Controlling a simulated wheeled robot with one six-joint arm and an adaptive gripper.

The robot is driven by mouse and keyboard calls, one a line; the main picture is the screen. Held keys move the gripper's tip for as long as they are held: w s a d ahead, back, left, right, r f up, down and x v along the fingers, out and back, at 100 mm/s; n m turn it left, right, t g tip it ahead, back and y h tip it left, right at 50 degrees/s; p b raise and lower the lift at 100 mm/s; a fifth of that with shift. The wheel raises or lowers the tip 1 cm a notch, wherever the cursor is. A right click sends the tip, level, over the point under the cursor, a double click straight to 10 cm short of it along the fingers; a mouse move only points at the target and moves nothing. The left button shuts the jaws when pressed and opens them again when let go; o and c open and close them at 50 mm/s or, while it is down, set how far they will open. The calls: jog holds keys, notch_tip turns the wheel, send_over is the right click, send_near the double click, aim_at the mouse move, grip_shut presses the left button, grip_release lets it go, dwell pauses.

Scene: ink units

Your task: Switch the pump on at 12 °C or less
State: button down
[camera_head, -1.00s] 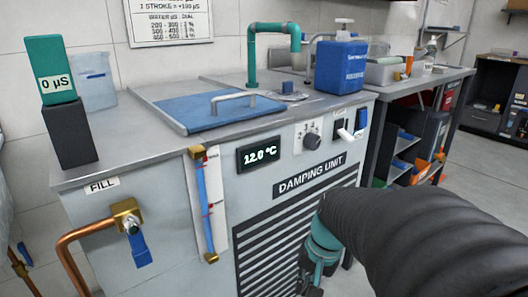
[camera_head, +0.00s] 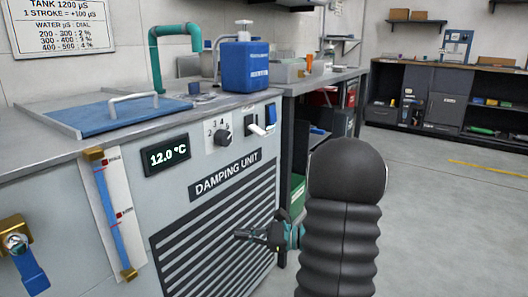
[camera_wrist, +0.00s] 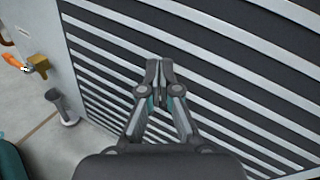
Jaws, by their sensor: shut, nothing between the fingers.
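The grey damping unit (camera_head: 229,150) carries a dark display (camera_head: 165,155) that reads 12.0 °C. To its right is a round dial knob (camera_head: 222,138). Farther right on the panel are a white lever (camera_head: 257,130) and a blue switch (camera_head: 271,113); their labels are too small to read. My gripper (camera_head: 238,234) is shut and empty, in front of the slatted grille, below and apart from the panel controls. In the wrist view its closed fingertips (camera_wrist: 160,64) show against the grille (camera_wrist: 225,75).
A blue lid (camera_head: 90,119) with a handle, a green pipe (camera_head: 156,60) and a blue pump bottle (camera_head: 245,66) are on top. A gauge with a blue column (camera_head: 110,205) and a blue-handled brass valve (camera_head: 30,270) are at left. Open floor (camera_head: 440,220) lies right.

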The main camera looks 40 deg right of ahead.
jog(key=d+r+m+t+h, duration=0.3)
jog(key=d+r+m+t, duration=0.4)
jog(key=d+r+t, duration=0.4)
jog(key=shift+w+d+r+m+t, duration=0.35)
jog(key=shift+d+r, duration=0.4)
jog(key=shift+d, duration=0.3)
jog(key=shift+s, duration=0.1)
